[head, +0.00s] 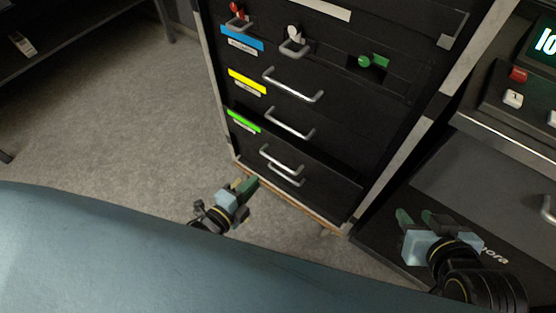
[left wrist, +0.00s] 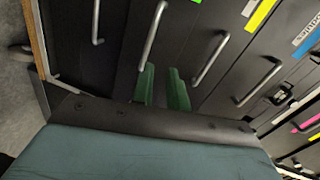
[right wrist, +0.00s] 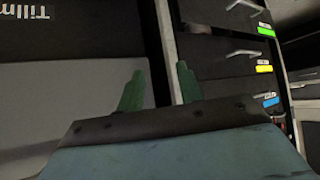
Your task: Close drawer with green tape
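The drawer with green tape (head: 243,121) is low in the black cabinet. Its front sticks out past the drawers above, so it stands partly open. Its silver handle (head: 281,160) also shows in the left wrist view (left wrist: 152,35). My left gripper (head: 246,186) is in front of the cabinet, to the lower left of that handle in the head view. In the left wrist view its green fingers (left wrist: 162,85) are apart with nothing visible between them; the handle's end appears close to them. My right gripper (head: 416,217) is open and empty, to the right of the cabinet.
Drawers with yellow tape (head: 247,82) and blue tape (head: 242,38) are above and look shut. Another handle (head: 286,178) is just below the green-taped drawer's handle. A console (head: 515,95) with buttons stands at the right. Grey floor (head: 130,120) is clear at left.

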